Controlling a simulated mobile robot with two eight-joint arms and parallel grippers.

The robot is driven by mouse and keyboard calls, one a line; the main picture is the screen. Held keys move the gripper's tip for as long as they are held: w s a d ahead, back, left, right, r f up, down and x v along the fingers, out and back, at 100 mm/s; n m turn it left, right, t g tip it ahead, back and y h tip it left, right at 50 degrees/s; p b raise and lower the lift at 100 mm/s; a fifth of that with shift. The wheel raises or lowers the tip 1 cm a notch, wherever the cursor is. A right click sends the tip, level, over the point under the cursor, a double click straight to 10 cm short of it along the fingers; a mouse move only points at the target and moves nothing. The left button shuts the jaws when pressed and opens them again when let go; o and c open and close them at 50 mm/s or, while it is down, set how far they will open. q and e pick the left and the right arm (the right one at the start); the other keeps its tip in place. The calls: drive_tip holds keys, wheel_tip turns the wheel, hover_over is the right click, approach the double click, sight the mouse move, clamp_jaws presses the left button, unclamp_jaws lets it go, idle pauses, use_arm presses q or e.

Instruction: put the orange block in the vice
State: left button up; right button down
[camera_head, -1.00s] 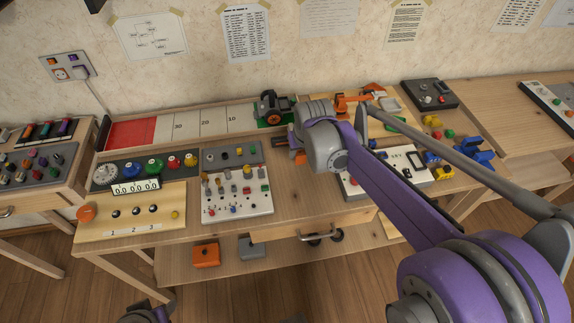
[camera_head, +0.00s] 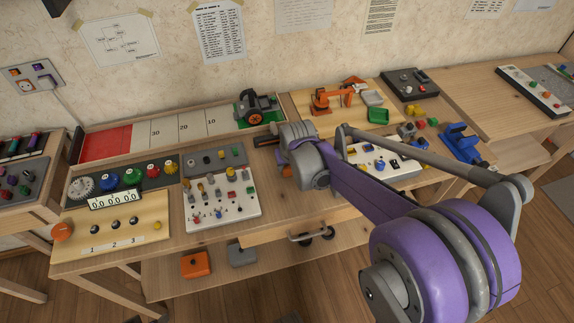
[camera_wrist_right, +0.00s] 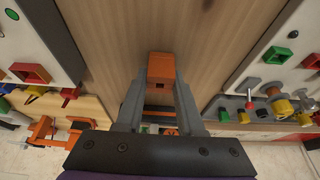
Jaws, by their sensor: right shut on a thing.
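The orange block (camera_wrist_right: 161,67) sits between the two grey fingertips of my right gripper (camera_wrist_right: 161,74) in the right wrist view, with bare wood beyond it. The gripper is shut on it. In the head view my right wrist is over the middle of the bench, and a small orange patch (camera_head: 287,171) shows beside it; the fingers are mostly hidden. The blue vice (camera_head: 462,143) stands at the bench's right end, well to the right of the gripper and apart from it. My left gripper is not in view.
A white panel with knobs (camera_head: 385,162) lies between my right wrist and the vice. An orange toy robot arm (camera_head: 332,98) and a green-based motor model (camera_head: 257,107) stand behind. A switch panel (camera_head: 222,205) is at left. An orange box (camera_head: 196,264) sits on the lower shelf.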

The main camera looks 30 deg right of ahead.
drive_tip(key=c, duration=1)
unclamp_jaws()
drive_tip(key=shift+f, duration=0.15)
drive_tip(key=o, duration=0.5)
